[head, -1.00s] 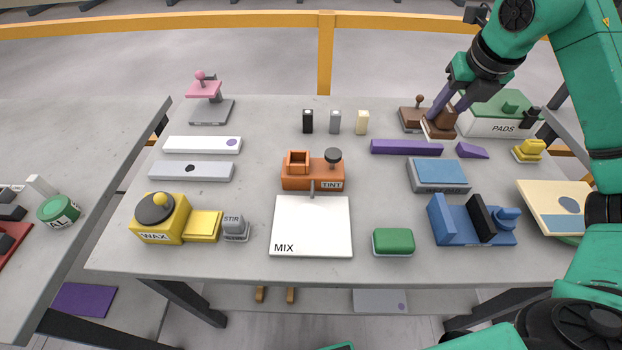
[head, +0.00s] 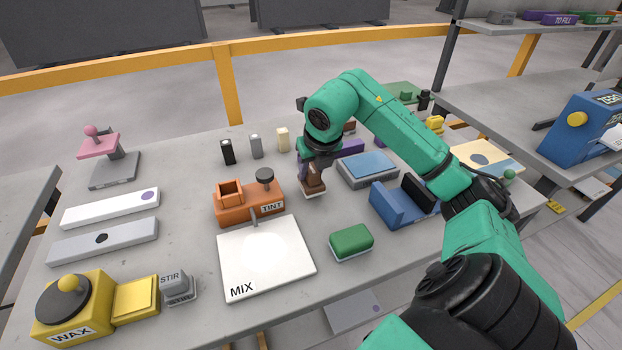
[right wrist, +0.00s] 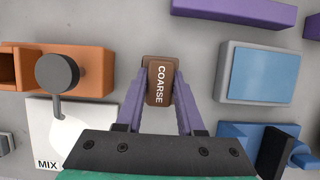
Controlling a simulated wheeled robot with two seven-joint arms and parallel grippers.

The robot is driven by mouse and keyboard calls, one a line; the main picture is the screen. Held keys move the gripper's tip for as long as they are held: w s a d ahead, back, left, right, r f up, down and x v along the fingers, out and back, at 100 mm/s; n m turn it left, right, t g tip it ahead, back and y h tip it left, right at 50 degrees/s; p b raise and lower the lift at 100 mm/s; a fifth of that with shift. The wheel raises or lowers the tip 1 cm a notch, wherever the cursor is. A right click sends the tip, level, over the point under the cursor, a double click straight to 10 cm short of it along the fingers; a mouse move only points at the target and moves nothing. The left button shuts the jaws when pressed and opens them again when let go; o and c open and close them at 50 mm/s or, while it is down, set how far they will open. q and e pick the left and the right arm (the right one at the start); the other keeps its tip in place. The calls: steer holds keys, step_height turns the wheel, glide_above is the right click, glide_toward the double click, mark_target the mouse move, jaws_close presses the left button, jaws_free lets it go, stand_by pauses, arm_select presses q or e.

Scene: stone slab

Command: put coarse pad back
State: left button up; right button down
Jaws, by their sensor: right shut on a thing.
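The brown coarse pad (head: 315,187), lettered COARSE, also shows in the right wrist view (right wrist: 158,85), upright between two purple fingers. My right gripper (head: 310,172) is shut on it and holds it right of the orange TINT stand; whether its pale underside touches the slab is hard to tell. The green-topped PADS box (head: 405,92) stands at the back right, partly hidden by my right arm. A second brown block (head: 349,127) shows only in part behind that arm. My left gripper is not in view.
The orange TINT stand (head: 248,208) and white MIX plate (head: 266,258) lie left of the pad. A green block (head: 351,241) is in front, a blue-topped grey box (head: 368,167) to the right. Bare stone lies between them.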

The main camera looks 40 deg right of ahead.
step_height(320, 180, down, 2)
steer(key=shift+f, duration=0.1)
steer(key=c, duration=0.5)
jaws_free()
steer(key=shift+r, duration=0.3)
steer(key=v, duration=1.1)
steer(key=shift+s+a+r+p, duration=0.1)
steer(key=shift+s+r+p, duration=0.05)
steer(key=shift+r+p, duration=0.2)
